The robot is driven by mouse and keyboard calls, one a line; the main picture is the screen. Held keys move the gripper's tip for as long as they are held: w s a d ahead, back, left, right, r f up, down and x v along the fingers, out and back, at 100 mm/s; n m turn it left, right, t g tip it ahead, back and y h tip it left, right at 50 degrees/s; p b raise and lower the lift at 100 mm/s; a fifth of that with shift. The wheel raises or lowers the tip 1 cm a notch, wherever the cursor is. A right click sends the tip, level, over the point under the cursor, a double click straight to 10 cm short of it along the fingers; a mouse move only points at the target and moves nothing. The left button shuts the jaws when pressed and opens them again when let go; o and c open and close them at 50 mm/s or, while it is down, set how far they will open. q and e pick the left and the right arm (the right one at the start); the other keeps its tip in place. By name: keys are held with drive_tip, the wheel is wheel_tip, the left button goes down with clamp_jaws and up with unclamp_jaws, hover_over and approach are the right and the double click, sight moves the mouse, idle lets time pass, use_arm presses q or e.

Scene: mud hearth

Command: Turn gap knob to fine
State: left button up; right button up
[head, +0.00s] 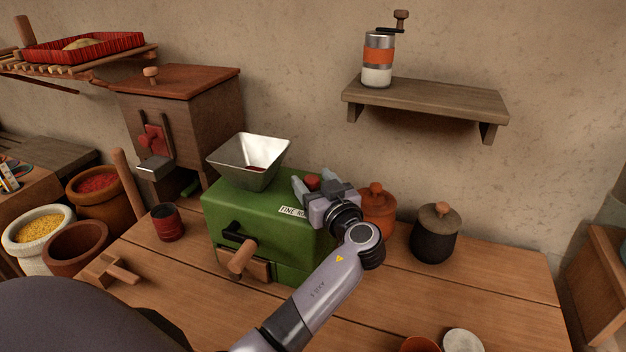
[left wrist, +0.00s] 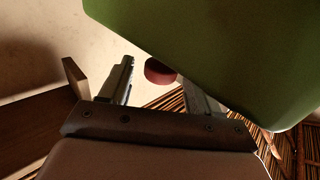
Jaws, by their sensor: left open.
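The green mill (head: 225,212) stands on the wooden table with a metal hopper (head: 249,160) on top. A white label (head: 292,211) on its upper front edge reads "FINE" and is partly covered by my left gripper. The red gap knob (head: 312,182) is at the mill's upper right. My left gripper (head: 313,184) is open there, with its fingers on either side of the knob. In the left wrist view the red knob (left wrist: 158,71) shows between the spread fingers, beside the green mill body (left wrist: 230,50). Contact with the knob cannot be told. My right gripper is out of view.
An orange lidded pot (head: 377,213) and a black lidded pot (head: 435,235) stand right of the gripper. A red cup (head: 167,222) stands left.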

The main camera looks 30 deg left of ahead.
use_arm(q)
drive_tip(key=c, duration=1.1)
drive_tip(key=shift+o, duration=0.2)
drive_tip(key=shift+m+t, duration=0.3)
drive_tip(key=shift+t, duration=0.1)
drive_tip(key=shift+s+a+m+t+h+b, duration=0.1)
drive_tip(key=shift+m+t+h+b, duration=0.3)
drive_tip(key=shift+t+h, duration=0.15)
drive_tip(key=shift+s+a+m+t+h+b, duration=0.1)
drive_tip(key=shift+m+t+h+b, duration=0.15)
drive_tip(key=shift+m+t+h, duration=0.25)
drive_tip(key=m+t+h, duration=0.2)
drive_tip(key=h, duration=0.1)
drive_tip(key=shift+s+a+r+t, duration=0.1)
drive_tip(key=shift+r+t, duration=0.05)
drive_tip(key=shift+t, duration=0.2)
drive_tip(key=m+t+h, duration=0.1)
drive_tip(key=m+h, duration=0.2)
drive_tip(key=m+t+h+p, duration=0.1)
drive_tip(key=h, duration=0.1)
drive_tip(key=shift+s+a+t, duration=0.1)
drive_tip(key=shift+a+t, duration=0.15)
drive_tip(key=shift+t, duration=0.05)
drive_tip(key=shift+a+m+t+h, duration=0.15)
drive_tip(key=shift+m+t+h, duration=0.15)
drive_tip(key=shift+m+h, duration=1.8)
drive_tip(key=shift+h, duration=0.85)
